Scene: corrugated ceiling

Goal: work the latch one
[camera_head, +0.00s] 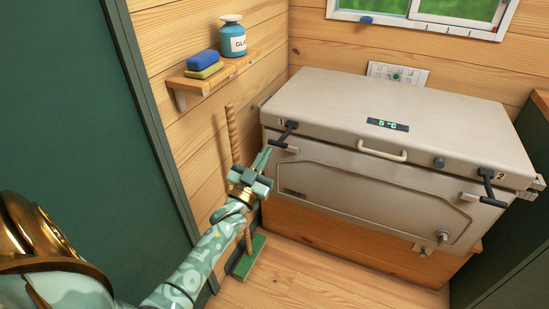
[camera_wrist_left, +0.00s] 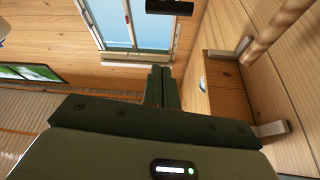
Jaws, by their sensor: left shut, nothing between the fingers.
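Latch one (camera_head: 286,134) is a black lever with a crossbar grip at the chest's front left corner, by the mark "1". It hangs down over the lid seam. The pale chest (camera_head: 350,172) has its lid down. My left gripper (camera_head: 265,154) is shut and empty, its fingertips just left of and below the latch's grip. In the left wrist view the closed fingers (camera_wrist_left: 164,88) point at a dark bar (camera_wrist_left: 170,6), which looks like the latch's grip, with a gap between them. My right gripper is not in view.
Latch two (camera_head: 488,186) is at the chest's right end. A lid handle (camera_head: 382,151) is at the middle. A broom (camera_head: 232,135) leans on the wall beside my left gripper. A shelf (camera_head: 215,74) holds a bottle (camera_head: 232,41) and sponges. The floor (camera_head: 300,281) in front is clear.

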